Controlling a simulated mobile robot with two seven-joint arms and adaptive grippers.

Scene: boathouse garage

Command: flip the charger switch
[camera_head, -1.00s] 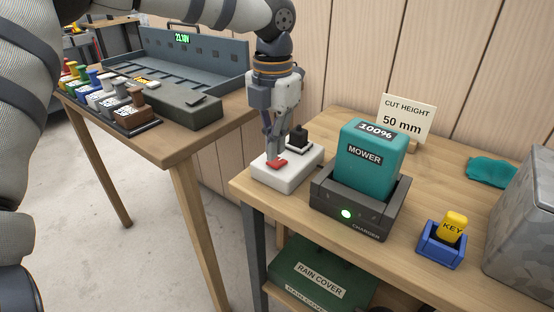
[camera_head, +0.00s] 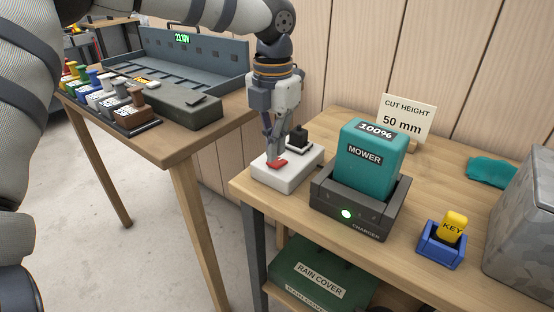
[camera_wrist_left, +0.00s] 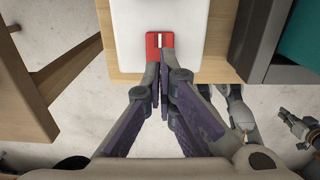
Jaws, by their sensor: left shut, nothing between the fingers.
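The charger switch is a red rocker (camera_head: 278,164) on a white block (camera_head: 290,176) at the left end of the wooden bench. My left gripper (camera_head: 272,156) is shut and empty, pointing down with its fingertips at the red rocker. In the left wrist view the red rocker (camera_wrist_left: 160,42) lies right at the fingertips (camera_wrist_left: 161,62); I cannot tell for sure whether they touch. The dark charger (camera_head: 355,210) stands to the right of the white block.
A black plug (camera_head: 298,137) sits behind the rocker. A yellow key (camera_head: 454,226) stands in a blue holder (camera_head: 441,246) right of the charger, near a grey metal box (camera_head: 522,225). A cut height sign (camera_head: 407,118) stands behind. The left table (camera_head: 175,150) holds a grey tray and several colored items.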

